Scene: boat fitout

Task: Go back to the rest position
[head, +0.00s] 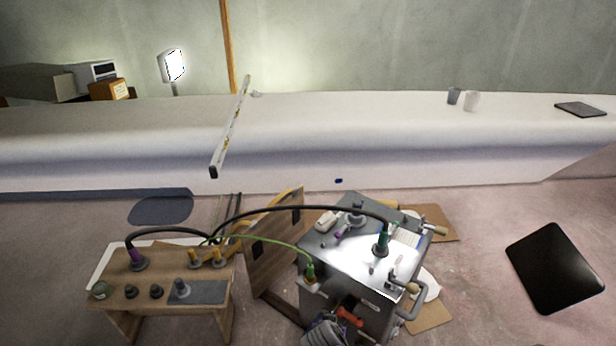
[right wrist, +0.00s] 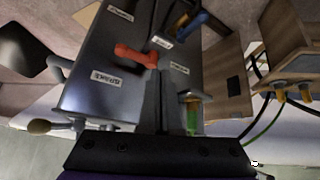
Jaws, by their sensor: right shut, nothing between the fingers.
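My right gripper (right wrist: 161,62) shows in the right wrist view as dark fingers rising from the dark bar at the bottom. It is shut with nothing visible between the fingers. The grey metal cart (right wrist: 100,50) lies behind it, its labelled front seen at a tilt; I cannot tell whether they touch. A red item (right wrist: 135,56) is on the cart front just left of the fingers. My left gripper is in neither view.
In the head view the cart (head: 345,262) stands beside a low wooden bench (head: 226,318). A black cable (head: 290,208) and a green cable (head: 262,243) link them. A wooden panel (head: 268,262) leans between them. A black flat pad (head: 554,268) lies on the floor at right.

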